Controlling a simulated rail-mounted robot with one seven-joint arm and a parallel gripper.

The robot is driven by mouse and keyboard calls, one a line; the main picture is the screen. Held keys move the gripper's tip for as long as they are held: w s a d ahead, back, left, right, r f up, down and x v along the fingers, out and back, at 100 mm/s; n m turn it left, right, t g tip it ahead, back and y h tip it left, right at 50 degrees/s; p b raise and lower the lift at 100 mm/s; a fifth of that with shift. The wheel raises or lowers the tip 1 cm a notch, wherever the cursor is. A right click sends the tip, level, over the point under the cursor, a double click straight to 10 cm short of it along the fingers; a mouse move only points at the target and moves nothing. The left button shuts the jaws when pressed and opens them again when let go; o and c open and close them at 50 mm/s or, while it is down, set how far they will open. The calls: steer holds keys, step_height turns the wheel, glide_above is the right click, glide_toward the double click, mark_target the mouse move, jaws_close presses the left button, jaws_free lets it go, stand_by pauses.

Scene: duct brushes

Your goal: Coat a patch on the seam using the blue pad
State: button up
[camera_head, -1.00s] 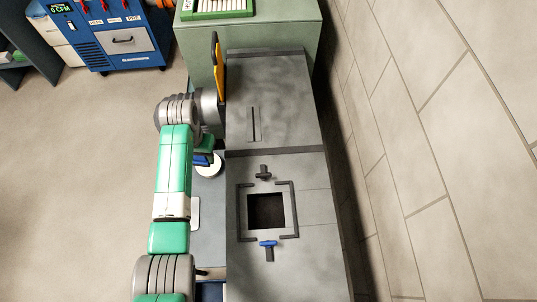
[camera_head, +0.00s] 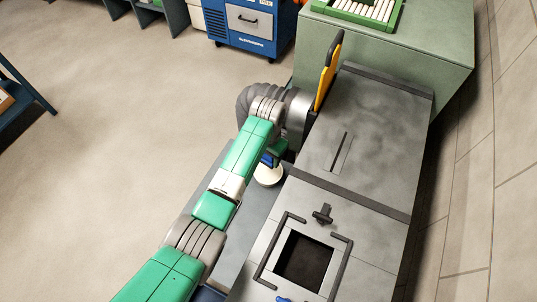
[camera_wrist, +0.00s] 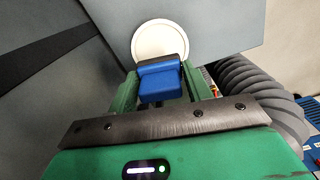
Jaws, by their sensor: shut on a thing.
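My gripper (camera_head: 274,153) is shut on the blue pad (camera_wrist: 160,88), which sits between its green fingers in the wrist view. A pale round dish or disc (camera_wrist: 160,40) shows just beyond the pad; it also appears under the gripper in the head view (camera_head: 268,177). I cannot tell whether the pad touches it. The grey metal duct (camera_head: 384,118) lies to the right of my gripper. A dark seam band (camera_head: 370,200) crosses it, and a narrow dark slot (camera_head: 340,152) lies farther up. The pad's far face is hidden.
A square dark opening (camera_head: 306,260) with bracket rails is in the duct's nearer part, with a dark T-handle (camera_head: 322,214) above it. A yellow plate (camera_head: 327,78) and ribbed grey hose (camera_head: 258,98) are near my wrist. A green cabinet (camera_head: 415,50) stands behind.

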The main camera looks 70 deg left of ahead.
mark_target(268, 171)
step_height(268, 171, down, 6)
steer(key=b, duration=0.5)
steer(key=shift+r, duration=0.25)
steer(key=shift+r, duration=0.1)
steer(key=shift+f, duration=0.65)
stand_by(1.7)
step_height(268, 171, up, 7)
steer(key=p, duration=0.7)
steer(key=shift+r+p, duration=0.2)
steer(key=shift+p, duration=0.15)
steer(key=shift+f, duration=0.1)
